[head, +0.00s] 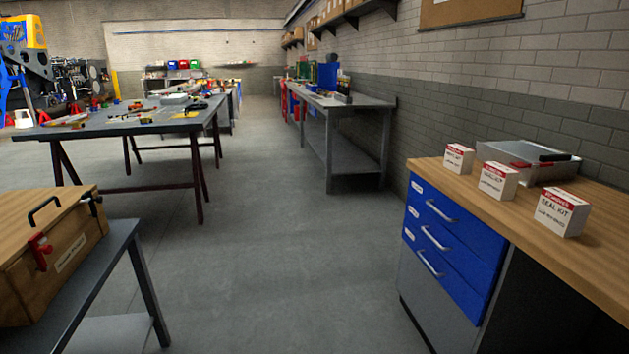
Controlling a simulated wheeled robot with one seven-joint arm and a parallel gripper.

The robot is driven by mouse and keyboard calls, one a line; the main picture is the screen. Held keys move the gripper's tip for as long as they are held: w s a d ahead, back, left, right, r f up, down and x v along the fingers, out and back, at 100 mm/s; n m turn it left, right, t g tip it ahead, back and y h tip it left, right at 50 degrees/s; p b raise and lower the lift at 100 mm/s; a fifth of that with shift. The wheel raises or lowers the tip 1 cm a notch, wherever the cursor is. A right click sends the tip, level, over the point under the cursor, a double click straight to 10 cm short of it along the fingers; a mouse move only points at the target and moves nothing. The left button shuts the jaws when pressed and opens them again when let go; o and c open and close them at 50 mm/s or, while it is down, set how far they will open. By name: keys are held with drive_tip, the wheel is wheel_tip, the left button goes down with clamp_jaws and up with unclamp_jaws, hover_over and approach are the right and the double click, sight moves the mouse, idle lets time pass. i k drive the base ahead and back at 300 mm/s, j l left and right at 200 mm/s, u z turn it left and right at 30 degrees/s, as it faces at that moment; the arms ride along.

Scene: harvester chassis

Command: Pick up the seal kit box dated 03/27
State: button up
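Three small white boxes with red top bands stand apart in a row on the wooden top of the workbench (590,262) at the right. The nearest box (551,216) reads "SEAL KIT" on its front, with a smaller line below that is too small to read surely. The middle box (493,184) and the farthest box (457,161) have similar labels that I cannot read clearly. I cannot make out the date 03/27 on any of them. My gripper is not in view.
A grey metal tray or case (529,158) lies behind the boxes. Blue drawers (455,236) with handles are under the benchtop. A wooden case (50,247) sits on a grey table at the left. The grey floor (270,270) between is clear.

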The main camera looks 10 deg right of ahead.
sight(459, 159)
drive_tip(key=i+z, duration=0.1)
drive_tip(key=i, duration=1.1)
drive_tip(key=i+z, duration=0.35)
drive_tip(key=i+j+z, duration=0.2)
drive_tip(key=i+z, duration=0.2)
